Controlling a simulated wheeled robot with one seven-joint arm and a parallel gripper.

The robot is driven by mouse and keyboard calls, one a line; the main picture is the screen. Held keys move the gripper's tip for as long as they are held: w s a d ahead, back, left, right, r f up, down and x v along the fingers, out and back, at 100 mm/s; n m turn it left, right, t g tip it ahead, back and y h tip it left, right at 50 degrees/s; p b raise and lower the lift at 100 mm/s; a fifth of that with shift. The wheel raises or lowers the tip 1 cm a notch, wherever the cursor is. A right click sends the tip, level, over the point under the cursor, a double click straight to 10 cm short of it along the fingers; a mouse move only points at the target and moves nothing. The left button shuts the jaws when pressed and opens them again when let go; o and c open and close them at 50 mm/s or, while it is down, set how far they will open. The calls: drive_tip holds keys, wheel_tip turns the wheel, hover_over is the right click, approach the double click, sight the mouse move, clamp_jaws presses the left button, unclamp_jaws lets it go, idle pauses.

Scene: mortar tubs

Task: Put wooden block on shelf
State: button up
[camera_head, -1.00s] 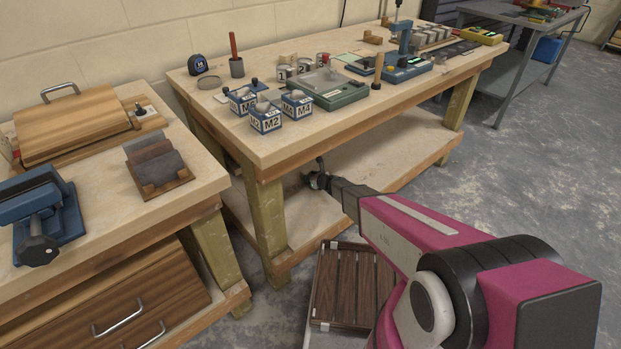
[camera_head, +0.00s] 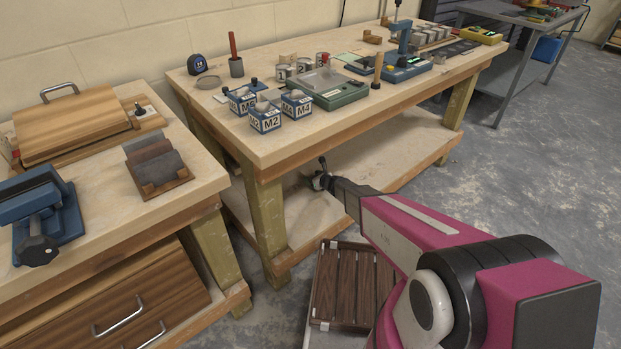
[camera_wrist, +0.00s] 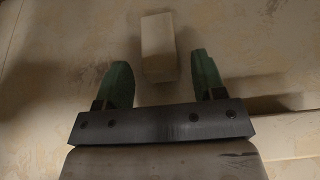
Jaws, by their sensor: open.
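In the wrist view, the wooden block (camera_wrist: 158,48) is a pale, plain cuboid resting on a light wooden surface. My gripper (camera_wrist: 162,75) is open, with its two green fingers apart. The near end of the block lies between the fingertips and the rest extends beyond them. I see no contact with either finger. In the head view, my gripper (camera_head: 320,180) is over the lower shelf (camera_head: 400,160) of the middle workbench. The block cannot be made out in the head view.
A bench leg (camera_head: 265,225) stands left of my gripper. A slatted brown crate (camera_head: 342,285) is on the floor below my arm.

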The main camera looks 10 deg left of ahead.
drive_tip(key=v, duration=1)
drive_tip(key=shift+a, duration=0.1)
drive_tip(key=s+d+r+n+g, duration=0.5)
drive_tip(key=s+d+r+n, duration=0.4)
drive_tip(key=n, duration=0.5)
drive_tip(key=s+d+r+n+g+h, duration=0.2)
drive_tip(key=s+d+r+n+h, duration=0.3)
drive_tip(key=d, duration=0.4)
drive_tip(key=s+d+r+n+g+h, duration=0.2)
drive_tip(key=s+d+r+n+h, duration=0.3)
drive_tip(key=s+d+n, duration=0.2)
drive_tip(key=shift+d+r, duration=0.3)
drive_tip(key=shift+d, duration=0.65)
